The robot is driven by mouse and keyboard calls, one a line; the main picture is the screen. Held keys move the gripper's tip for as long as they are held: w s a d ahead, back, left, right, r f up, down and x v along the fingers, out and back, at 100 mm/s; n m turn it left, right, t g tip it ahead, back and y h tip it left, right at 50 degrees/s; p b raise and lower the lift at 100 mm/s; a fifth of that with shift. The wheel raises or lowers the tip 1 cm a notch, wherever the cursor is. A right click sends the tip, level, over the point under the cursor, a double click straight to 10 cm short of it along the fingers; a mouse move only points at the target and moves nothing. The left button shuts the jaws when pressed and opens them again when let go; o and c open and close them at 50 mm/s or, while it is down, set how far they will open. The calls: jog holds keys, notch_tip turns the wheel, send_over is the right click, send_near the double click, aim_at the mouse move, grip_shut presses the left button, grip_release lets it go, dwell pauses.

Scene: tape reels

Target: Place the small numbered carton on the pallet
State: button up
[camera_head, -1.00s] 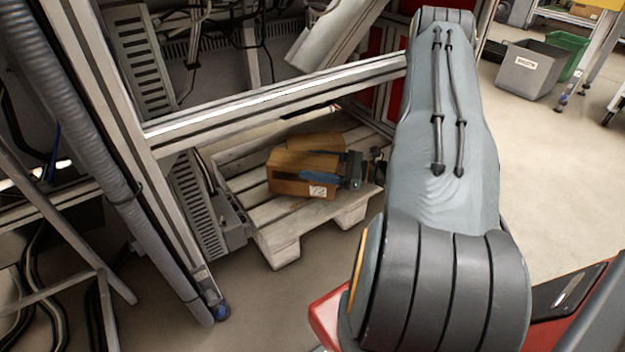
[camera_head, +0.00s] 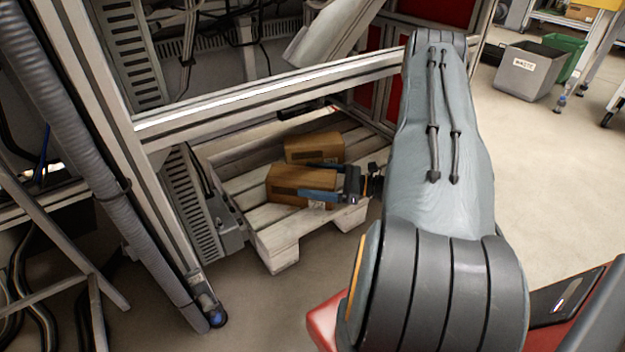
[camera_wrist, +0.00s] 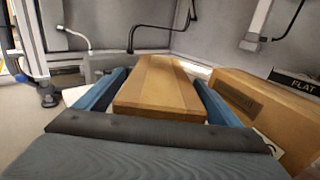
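A small brown carton (camera_head: 290,187) with a white number label on its front sits low at the front of the wooden pallet (camera_head: 270,227). The label is partly covered by my finger. My gripper (camera_head: 322,194) reaches in from the right, its blue fingers along the carton's sides. In the wrist view the carton (camera_wrist: 155,85) lies between both fingers, which appear to press on it. I cannot tell whether its underside touches the pallet boards. A second carton (camera_head: 314,148) stands on the pallet just behind, also in the wrist view at the right (camera_wrist: 262,108).
An aluminium frame beam (camera_head: 270,92) crosses above the pallet, and a frame post (camera_head: 160,210) stands to its left. A grey bin (camera_head: 528,75) and green bin (camera_head: 573,58) stand far right.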

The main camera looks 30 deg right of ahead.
jog(key=shift+r, duration=0.2)
jog(key=shift+s+d, duration=0.25)
jog(key=shift+d, duration=0.05)
jog(key=p+v, duration=0.4)
jog(key=v, duration=0.7)
jog(key=shift+s, duration=0.15)
